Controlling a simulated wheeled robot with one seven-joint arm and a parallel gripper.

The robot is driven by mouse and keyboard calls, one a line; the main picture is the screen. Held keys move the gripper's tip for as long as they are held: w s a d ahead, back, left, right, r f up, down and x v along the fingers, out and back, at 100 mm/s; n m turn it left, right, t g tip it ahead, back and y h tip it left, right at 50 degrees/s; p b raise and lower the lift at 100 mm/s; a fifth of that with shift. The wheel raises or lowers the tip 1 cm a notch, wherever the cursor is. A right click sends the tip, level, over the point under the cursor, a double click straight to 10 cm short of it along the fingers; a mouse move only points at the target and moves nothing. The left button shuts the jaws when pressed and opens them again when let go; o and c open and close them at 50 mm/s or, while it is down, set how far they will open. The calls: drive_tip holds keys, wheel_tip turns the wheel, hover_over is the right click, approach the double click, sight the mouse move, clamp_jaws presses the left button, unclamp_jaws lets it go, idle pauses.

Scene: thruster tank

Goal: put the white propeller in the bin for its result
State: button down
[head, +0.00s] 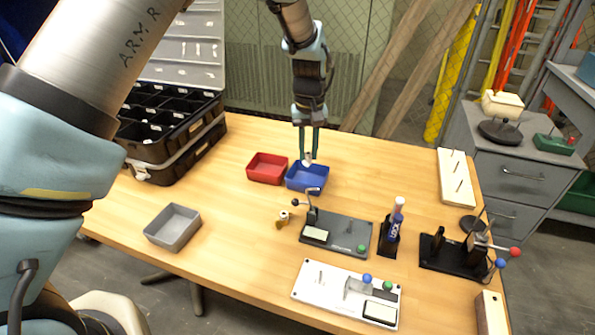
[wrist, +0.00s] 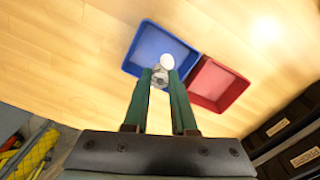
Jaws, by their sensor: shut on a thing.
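My gripper (head: 308,157) is shut on the white propeller (head: 308,160), which shows small and pale at the fingertips. In the wrist view the propeller (wrist: 166,62) sticks out past the tips of my gripper (wrist: 160,78), with a grey part between them. The blue bin (head: 307,188) lies beneath the fingers, and the propeller appears over its far part. The red bin (head: 267,178) stands just left of the blue bin. In the wrist view the blue bin (wrist: 140,40) is behind the propeller and the red bin (wrist: 231,90) is to the right.
A grey tray (head: 173,238) sits at the left of the table. A dark test fixture (head: 345,240) with a lever stands close in front of the blue bin, near a small brass part (head: 283,219). A black compartment case (head: 165,140) is at the back left.

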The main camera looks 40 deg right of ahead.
drive_tip(key=shift+f+p, duration=0.8)
drive_tip(key=shift+f, duration=2.6)
drive_tip(key=shift+f, duration=0.15)
drive_tip(key=c, duration=0.7)
unclamp_jaws()
wheel_tip(320, 180, up, 12)
drive_tip(key=b, duration=0.3)
drive_tip(key=shift+r, duration=0.2)
